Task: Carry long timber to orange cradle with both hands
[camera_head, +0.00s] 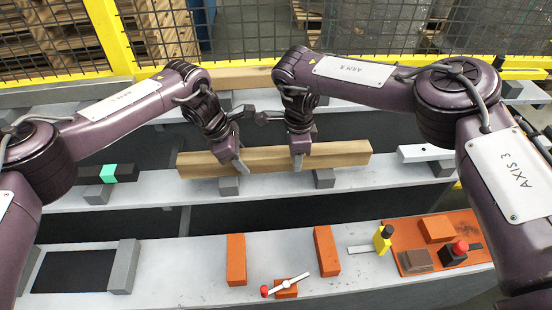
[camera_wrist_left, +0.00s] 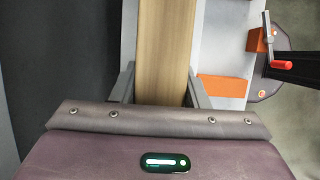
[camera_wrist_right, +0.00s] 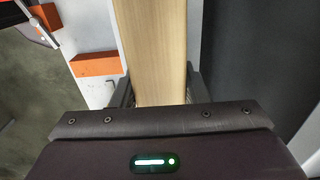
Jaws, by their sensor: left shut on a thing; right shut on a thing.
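The long timber (camera_head: 345,154) is a light brown wooden beam lying crosswise at the middle steel strip, just over two grey blocks; I cannot tell whether it touches them. My left gripper (camera_head: 238,165) is shut on it left of its middle. My right gripper (camera_head: 298,160) is shut on it right of its middle. Both wrist views show the timber, in the left (camera_wrist_left: 165,50) and in the right (camera_wrist_right: 150,50), between the fingers. The orange cradle is two upright-edged orange blocks, left (camera_head: 236,260) and right (camera_head: 327,250), on the front strip, both empty.
A red-knobbed clamp lever (camera_head: 285,287) sits between the cradle blocks. A white bar (camera_head: 425,152) and green-marked piece (camera_head: 108,173) flank the timber. Yellow fencing stands behind.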

